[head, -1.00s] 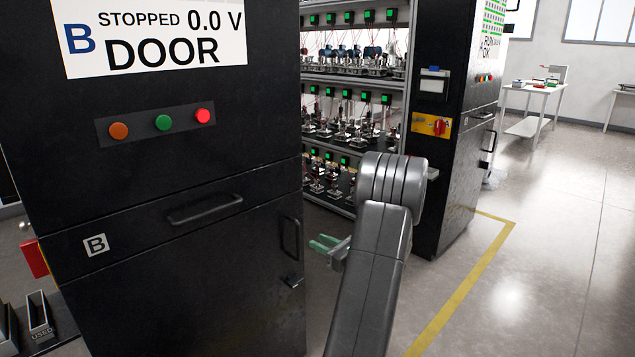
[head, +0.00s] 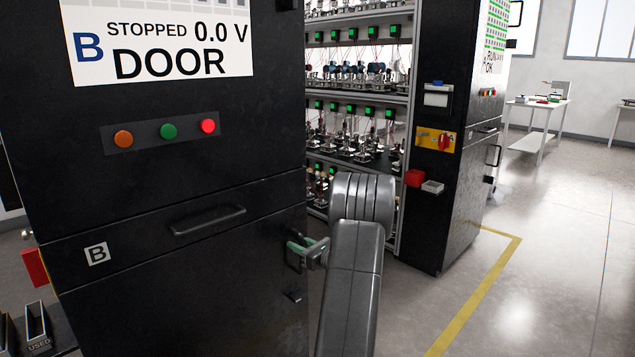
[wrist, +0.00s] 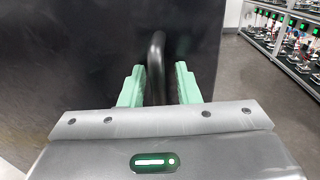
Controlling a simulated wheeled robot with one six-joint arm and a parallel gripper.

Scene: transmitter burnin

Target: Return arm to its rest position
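My gripper (head: 305,250) is at the front of black cabinet B (head: 200,265), at the height of its vertical door handle. In the wrist view its two green fingers (wrist: 160,88) are apart, one on each side of the black door handle (wrist: 156,60). A gap shows between the handle and the right finger; the left finger is very close to it, and contact cannot be told. My grey arm reaches up from the bottom of the head view, bent at the elbow. The cabinet's label reads B, STOPPED, 0.0 V, DOOR.
Racks of devices with green lights (head: 355,110) stand behind my arm. A second black cabinet (head: 450,190) with a red switch stands right of them. A yellow line (head: 475,295) marks the floor, which is open to the right. A bin marked USED (head: 38,325) is at lower left.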

